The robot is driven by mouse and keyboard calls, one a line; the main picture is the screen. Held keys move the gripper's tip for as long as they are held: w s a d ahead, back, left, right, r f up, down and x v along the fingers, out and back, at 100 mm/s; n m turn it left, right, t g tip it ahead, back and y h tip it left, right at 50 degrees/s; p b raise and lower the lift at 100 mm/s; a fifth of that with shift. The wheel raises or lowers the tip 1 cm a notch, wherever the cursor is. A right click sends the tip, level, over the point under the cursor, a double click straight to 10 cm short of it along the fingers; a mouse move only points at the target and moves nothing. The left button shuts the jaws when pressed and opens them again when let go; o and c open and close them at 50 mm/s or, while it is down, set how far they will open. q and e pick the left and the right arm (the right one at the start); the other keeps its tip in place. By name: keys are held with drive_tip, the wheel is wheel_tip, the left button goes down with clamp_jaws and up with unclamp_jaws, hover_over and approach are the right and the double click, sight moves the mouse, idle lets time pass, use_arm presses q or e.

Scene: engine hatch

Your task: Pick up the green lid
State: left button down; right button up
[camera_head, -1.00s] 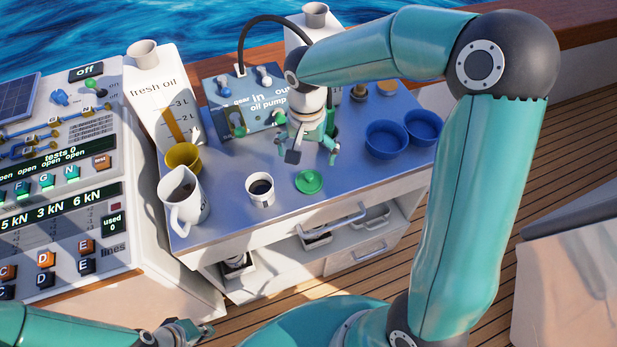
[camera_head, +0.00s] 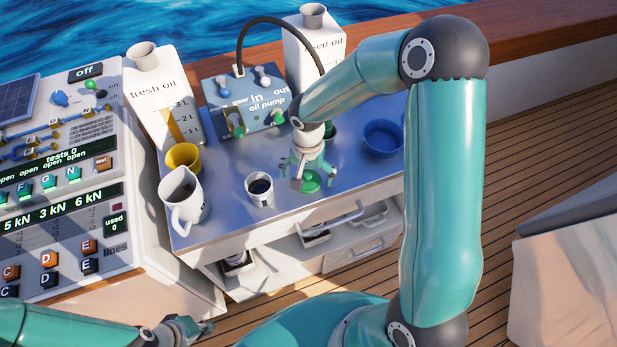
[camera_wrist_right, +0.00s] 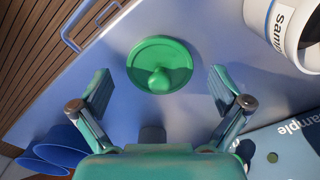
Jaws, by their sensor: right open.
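The green lid (camera_head: 310,181) lies flat on the metal table top, partly hidden by my right gripper in the head view. In the right wrist view the lid (camera_wrist_right: 160,66) is round with a knob in its middle. My right gripper (camera_head: 309,180) is open and empty just above the lid. In the right wrist view its two fingers (camera_wrist_right: 162,88) stand apart, one to each side of the lid, not touching it. My left gripper (camera_head: 190,329) is at the bottom left, away from the table; its jaws are too small to judge.
A white sample cup (camera_head: 260,190) stands close left of the lid. A white jug (camera_head: 184,202) and a yellow cup (camera_head: 183,158) are further left. The oil pump box (camera_head: 245,104) is behind. A blue bowl (camera_head: 383,138) stands to the right. The table's front edge (camera_head: 270,227) is near.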

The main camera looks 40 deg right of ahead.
drive_tip(key=c, duration=0.8)
